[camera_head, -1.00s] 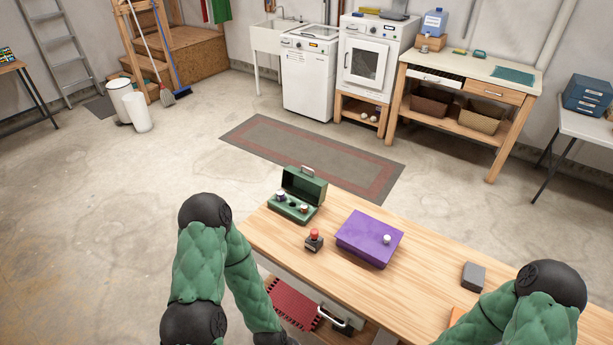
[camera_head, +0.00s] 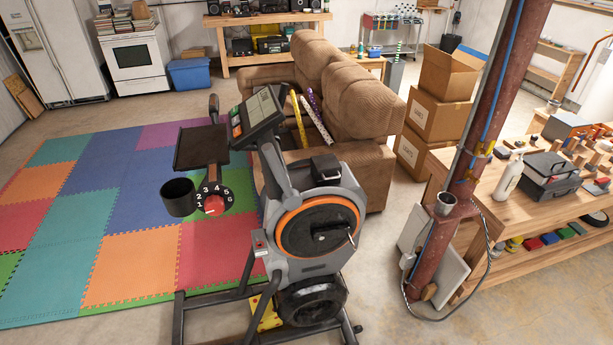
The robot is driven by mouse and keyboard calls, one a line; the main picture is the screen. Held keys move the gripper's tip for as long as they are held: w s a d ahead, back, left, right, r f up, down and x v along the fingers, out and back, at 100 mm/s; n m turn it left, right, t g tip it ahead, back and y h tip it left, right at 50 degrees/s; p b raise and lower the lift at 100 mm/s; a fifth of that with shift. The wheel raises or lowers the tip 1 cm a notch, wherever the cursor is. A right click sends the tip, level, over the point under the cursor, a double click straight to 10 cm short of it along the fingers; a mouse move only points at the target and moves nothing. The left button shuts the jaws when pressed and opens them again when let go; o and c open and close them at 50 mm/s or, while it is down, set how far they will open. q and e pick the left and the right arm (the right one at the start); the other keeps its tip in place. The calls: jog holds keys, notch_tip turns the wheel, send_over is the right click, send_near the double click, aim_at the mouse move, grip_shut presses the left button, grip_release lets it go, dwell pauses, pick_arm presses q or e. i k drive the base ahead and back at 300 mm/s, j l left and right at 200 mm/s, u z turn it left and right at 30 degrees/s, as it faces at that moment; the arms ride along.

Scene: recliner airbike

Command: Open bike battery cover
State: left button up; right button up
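A grey and black exercise bike (camera_head: 303,225) stands in the middle of the view. It has an orange-ringed round housing (camera_head: 317,226), a tilted console (camera_head: 257,113), a red numbered dial (camera_head: 214,203) and a black cup holder (camera_head: 179,197). A small black box-like part (camera_head: 326,168) sits on top of the housing; I cannot tell whether it is the battery cover or whether it is open. Neither of my grippers is in view.
A brown recliner (camera_head: 360,105) stands close behind the bike. Coloured foam mats (camera_head: 110,250) cover the floor at left. A rusty steel post (camera_head: 465,150) and a wooden workbench (camera_head: 520,205) stand at right. Bare concrete lies between bike and post.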

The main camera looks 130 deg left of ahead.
aim_at(328, 167)
jog(key=u, duration=4.2)
